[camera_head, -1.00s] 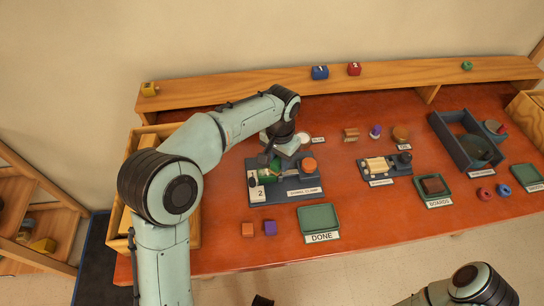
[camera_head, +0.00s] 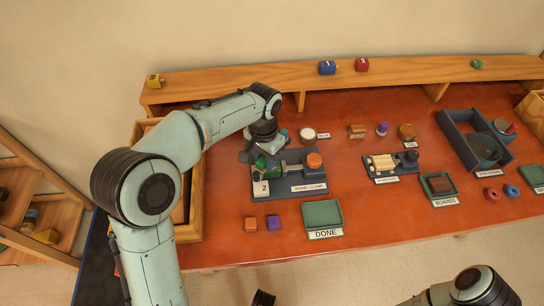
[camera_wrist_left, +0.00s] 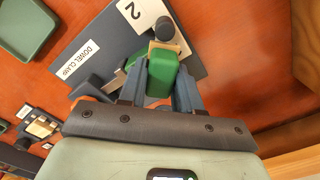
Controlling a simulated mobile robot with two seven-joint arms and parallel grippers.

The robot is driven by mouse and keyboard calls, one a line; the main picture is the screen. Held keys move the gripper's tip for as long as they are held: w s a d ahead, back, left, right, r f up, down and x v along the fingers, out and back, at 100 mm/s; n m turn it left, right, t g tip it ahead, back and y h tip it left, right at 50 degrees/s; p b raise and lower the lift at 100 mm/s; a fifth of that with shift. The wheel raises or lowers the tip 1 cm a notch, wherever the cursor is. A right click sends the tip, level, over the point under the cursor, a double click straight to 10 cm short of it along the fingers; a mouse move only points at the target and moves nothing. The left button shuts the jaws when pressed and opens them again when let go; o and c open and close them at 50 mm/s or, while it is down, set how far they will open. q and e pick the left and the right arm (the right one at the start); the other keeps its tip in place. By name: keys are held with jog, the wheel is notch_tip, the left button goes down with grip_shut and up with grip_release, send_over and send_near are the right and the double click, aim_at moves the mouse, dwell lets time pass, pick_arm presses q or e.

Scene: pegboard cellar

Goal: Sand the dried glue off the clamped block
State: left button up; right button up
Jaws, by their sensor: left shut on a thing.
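My left gripper (camera_wrist_left: 163,82) is shut on a green block (camera_wrist_left: 164,60). In the wrist view the block's far end meets a tan piece (camera_wrist_left: 165,46) beside the clamp's dark round knob. I cannot tell whether they touch. In the head view the left gripper (camera_head: 261,160) is over the clamp's left part and hides much of it. Dried glue is not discernible. A dark tip at the bottom edge may be my right gripper (camera_head: 263,299).
An empty green DONE tray (camera_head: 322,213) lies in front of the clamp, beside orange (camera_head: 251,224) and purple (camera_head: 273,223) cubes. Another fixture (camera_head: 390,166) and the BOARDS tray (camera_head: 438,184) are to the right. A wooden box (camera_head: 197,190) borders the left side.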

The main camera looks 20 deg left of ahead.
pick_arm(q)
jog(key=shift+s+a+f, duration=0.1)
jog(key=shift+s+a, duration=0.2)
jog(key=shift+a, duration=0.2)
pick_arm(e)
jog(key=shift+f, duration=0.15)
pick_arm(q)
jog(key=shift+c, duration=0.3)
jog(key=shift+a+r+p, duration=0.1)
jog(key=shift+r+p, duration=0.2)
jog(key=shift+r, duration=0.1)
jog(key=shift+c, duration=0.4)
notch_tip(320, 180, up, 4)
jog(key=shift+s+f+p, duration=0.15)
jog(key=shift+f+p, duration=0.05)
jog(key=shift+p, duration=1.05)
grip_shut()
jog(key=shift+r+p, duration=0.6)
jog(key=shift+r, duration=0.25)
pick_arm(e)
jog(key=shift+w+r, duration=0.35)
jog(key=shift+r, duration=0.45)
jog(key=shift+w+r, duration=0.35)
jog(key=shift+r, duration=0.5)
jog(key=shift+w+r, duration=0.35)
jog(key=shift+r, duration=0.45)
pick_arm(q)
jog(key=shift+r, duration=0.15)
pick_arm(e)
jog(key=shift+r, duration=0.1)
